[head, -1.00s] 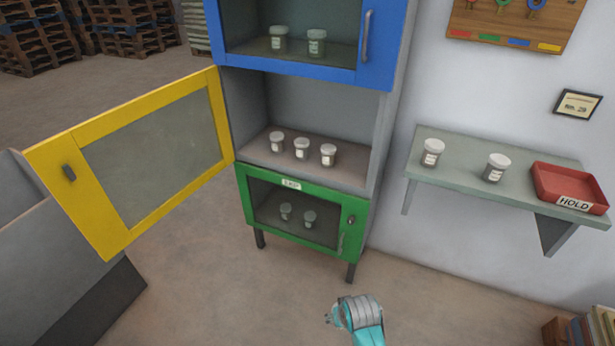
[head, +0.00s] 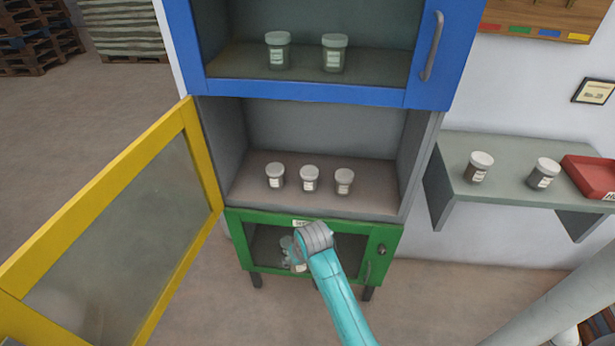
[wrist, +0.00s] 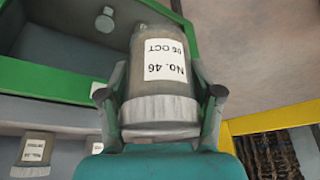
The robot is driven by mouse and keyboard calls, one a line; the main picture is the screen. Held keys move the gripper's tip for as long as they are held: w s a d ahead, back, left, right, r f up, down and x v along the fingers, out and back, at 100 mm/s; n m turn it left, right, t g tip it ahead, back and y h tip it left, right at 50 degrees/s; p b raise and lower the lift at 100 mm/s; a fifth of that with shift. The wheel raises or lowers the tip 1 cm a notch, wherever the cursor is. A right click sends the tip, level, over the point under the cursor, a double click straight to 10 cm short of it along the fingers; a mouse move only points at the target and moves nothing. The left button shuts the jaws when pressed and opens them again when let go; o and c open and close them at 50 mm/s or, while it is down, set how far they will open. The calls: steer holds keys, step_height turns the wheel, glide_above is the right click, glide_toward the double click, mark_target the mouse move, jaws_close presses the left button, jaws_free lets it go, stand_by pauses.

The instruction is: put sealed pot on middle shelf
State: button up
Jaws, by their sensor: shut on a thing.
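My gripper (wrist: 160,98) is shut on a lidded pot (wrist: 160,70) with a white label reading "No. 46, 05 OCT". In the head view my gripper (head: 292,252) is in front of the green door, below the middle shelf, and mostly hides the pot. The middle shelf (head: 300,203) is an open bay in the cabinet. A left pot (head: 275,177), a centre pot (head: 309,179) and a right pot (head: 344,182) stand in a row on it, all with white lids. Whether the held pot bears a seal I cannot tell.
The yellow door (head: 203,165) stands open to the left. The blue door (head: 300,93) above and green door (head: 240,230) below are shut, with pots behind their glass. A wall shelf (head: 500,190) at right holds two pots and a red tray (head: 592,178).

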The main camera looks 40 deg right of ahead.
steer(key=s+d+r+m, duration=0.1)
steer(key=s+d+r, duration=0.2)
steer(key=d, duration=0.4)
steer(key=s+d+r+m+h, duration=0.1)
steer(key=s+d+r+m, duration=0.1)
steer(key=s+d+r, duration=0.2)
steer(key=s+d+r+m, duration=0.1)
steer(key=s+d+r, duration=0.3)
steer(key=d, duration=0.7)
step_height(320, 180, up, 2)
steer(key=shift+r+m+g+h, duration=0.1)
steer(key=shift+m+g+h, duration=0.2)
steer(key=shift+m+h, duration=0.1)
steer(key=w+d, duration=0.4)
steer(key=d, duration=0.1)
steer(key=w+d, duration=0.8)
steer(key=d, duration=0.1)
steer(key=shift+w+d, duration=0.2)
steer(key=shift+d, duration=0.1)
steer(key=shift+f, duration=0.6)
step_height(320, 180, down, 5)
steer(key=shift+f, duration=0.15)
steer(key=shift+w+d+f, duration=0.15)
steer(key=shift+f, duration=0.15)
steer(key=o, duration=1.2)
steer(key=shift+f, duration=0.1)
